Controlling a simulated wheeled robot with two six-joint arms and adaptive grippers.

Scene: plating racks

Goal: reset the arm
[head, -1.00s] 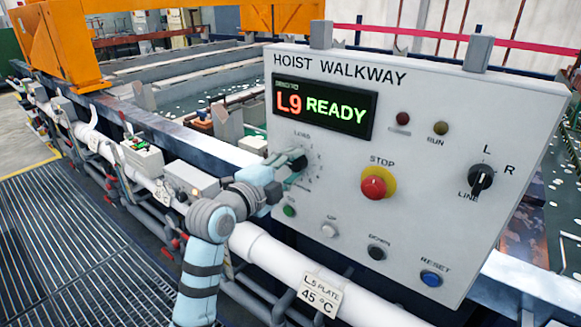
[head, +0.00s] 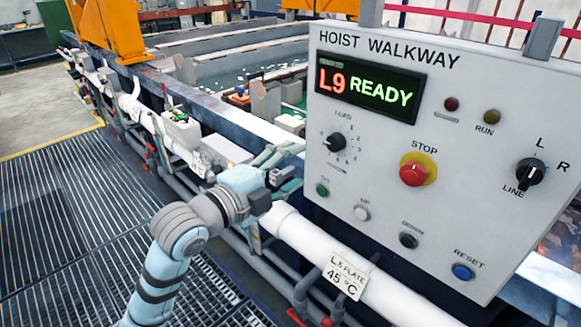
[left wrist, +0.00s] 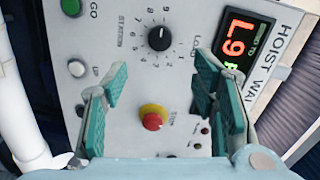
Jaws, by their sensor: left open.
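My left gripper (head: 290,168) is open and empty just left of the panel's lower left edge, in front of the pipe and tank edge. In the left wrist view its two teal fingers (left wrist: 158,82) are spread apart, facing the tilted panel. The grey control panel (head: 400,150) reads HOIST WALKWAY, with a display (head: 368,87) showing L9 READY. The black load knob (head: 336,142) is clear of the fingers; it also shows in the left wrist view (left wrist: 159,38). The red stop button (head: 413,173) also shows between the fingers in the left wrist view (left wrist: 153,119). My right gripper is not in view.
A white pipe (head: 300,238) runs below the panel, with a 45 °C tag (head: 346,275) hanging from it. Small grey boxes (head: 222,150) stand along the tank edge. Orange frame parts (head: 110,28) rise at the back left. The grated walkway (head: 75,210) at left is free.

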